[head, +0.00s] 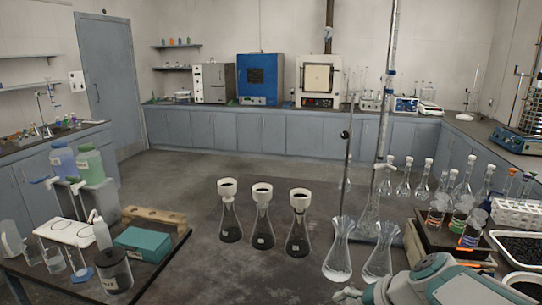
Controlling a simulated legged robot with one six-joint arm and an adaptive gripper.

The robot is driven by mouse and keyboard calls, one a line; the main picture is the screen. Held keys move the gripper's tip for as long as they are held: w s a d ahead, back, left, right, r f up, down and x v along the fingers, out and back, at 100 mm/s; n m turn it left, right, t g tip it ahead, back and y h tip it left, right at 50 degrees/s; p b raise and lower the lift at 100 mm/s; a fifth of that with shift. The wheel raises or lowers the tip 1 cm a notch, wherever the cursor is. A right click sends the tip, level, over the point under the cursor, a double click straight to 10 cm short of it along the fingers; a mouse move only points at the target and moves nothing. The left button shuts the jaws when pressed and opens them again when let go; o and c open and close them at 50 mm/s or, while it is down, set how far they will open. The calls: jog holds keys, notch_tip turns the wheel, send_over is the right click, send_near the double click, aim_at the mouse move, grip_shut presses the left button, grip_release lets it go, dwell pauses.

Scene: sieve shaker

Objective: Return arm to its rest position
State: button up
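Three dark-filled flasks (262,226) with funnels stand centrally. A table with a teal box (142,243) is at lower left. Floor (190,172) is open before the back cabinets (215,127).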

jog(key=s+r+n+h, duration=0.2)
jog(key=s+n+h, duration=0.3)
jog(key=s, duration=0.8)
jog(key=shift+r+n+h, duration=0.15)
jog(key=shift+n+h, duration=0.15)
jog(key=shift+n, duration=0.7)
